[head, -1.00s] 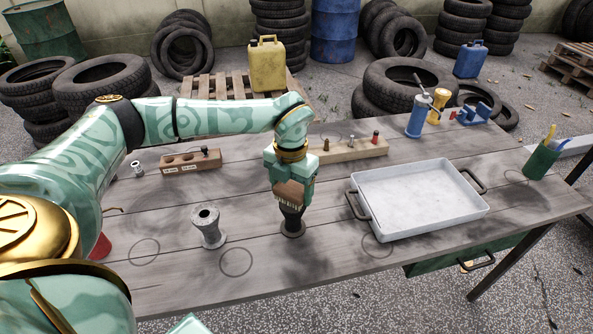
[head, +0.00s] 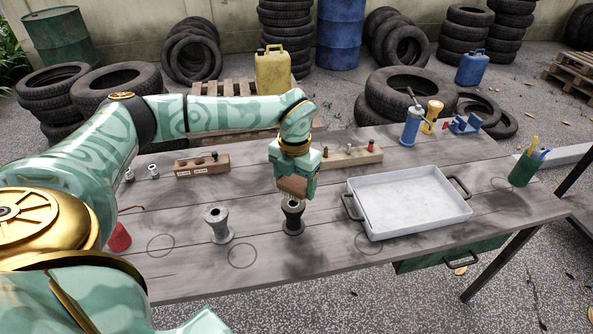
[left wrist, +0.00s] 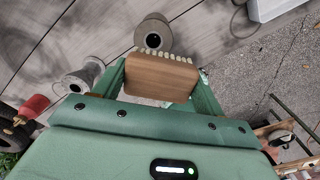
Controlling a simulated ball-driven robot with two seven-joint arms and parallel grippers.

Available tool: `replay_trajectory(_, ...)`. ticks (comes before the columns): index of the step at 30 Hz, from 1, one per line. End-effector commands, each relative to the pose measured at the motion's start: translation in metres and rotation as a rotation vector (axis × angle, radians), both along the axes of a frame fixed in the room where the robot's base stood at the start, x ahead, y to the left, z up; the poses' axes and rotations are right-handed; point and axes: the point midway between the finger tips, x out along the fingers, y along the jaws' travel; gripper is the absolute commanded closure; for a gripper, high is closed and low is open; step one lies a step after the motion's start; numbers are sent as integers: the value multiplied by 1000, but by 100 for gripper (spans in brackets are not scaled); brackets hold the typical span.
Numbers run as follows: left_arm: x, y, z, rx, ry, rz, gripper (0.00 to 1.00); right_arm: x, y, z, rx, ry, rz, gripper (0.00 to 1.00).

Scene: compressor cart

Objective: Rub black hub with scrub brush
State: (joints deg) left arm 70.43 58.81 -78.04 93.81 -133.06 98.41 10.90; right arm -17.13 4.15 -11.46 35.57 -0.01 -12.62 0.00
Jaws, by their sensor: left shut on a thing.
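The black hub (head: 293,217) stands upright on the wooden table, its open top showing. It also shows in the left wrist view (left wrist: 152,38), just beyond the brush. My left gripper (head: 297,184) is shut on the scrub brush (head: 292,187), a brown wooden block. In the left wrist view the block (left wrist: 160,78) sits between the fingers, with pale bristles (left wrist: 165,56) on its far side. The brush is just above and behind the hub's top in the head view; I cannot tell whether they touch. My right gripper is not in view.
A grey hub (head: 217,226) stands left of the black one. A white tray (head: 412,203) with dark handles lies to the right. A wooden block with sockets (head: 202,165) and a rack with small parts (head: 350,157) stand behind. A red cone-shaped thing (head: 119,238) is at left.

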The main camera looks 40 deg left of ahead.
Motion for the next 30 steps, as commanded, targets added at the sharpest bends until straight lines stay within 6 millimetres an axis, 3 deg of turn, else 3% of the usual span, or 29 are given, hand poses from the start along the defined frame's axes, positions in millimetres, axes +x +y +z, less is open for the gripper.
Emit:
replay_trajectory(3,-2,4,15,0,-2,2,51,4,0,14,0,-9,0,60)
replay_trajectory(8,-2,7,21,0,0,4,51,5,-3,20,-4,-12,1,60)
replay_trajectory(24,-2,7,19,0,0,4,51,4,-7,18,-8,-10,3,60)
replay_trajectory(30,11,1,15,-1,0,-8,51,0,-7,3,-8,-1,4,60)
